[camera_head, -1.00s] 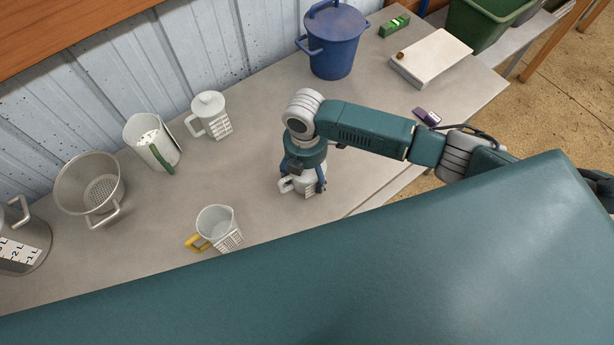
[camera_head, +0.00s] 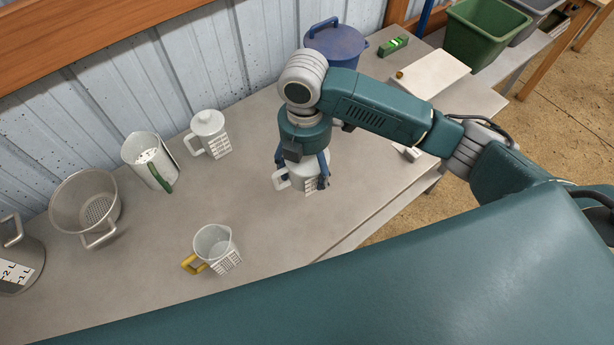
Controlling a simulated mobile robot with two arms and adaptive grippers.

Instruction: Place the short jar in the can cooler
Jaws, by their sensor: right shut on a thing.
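My right gripper (camera_head: 302,164) points down and is shut on a small light-grey jar (camera_head: 304,178) with a side handle at its left and a printed label. The fingers cover part of its sides and the gripper body hides its top. It appears held above the grey table (camera_head: 262,235). No thing is plainly a can cooler; a blue pot (camera_head: 338,48) with a top handle stands behind my right arm, partly hidden by it. My left gripper is not in view.
A white board (camera_head: 436,72) lies back right, near a green bin (camera_head: 482,38).

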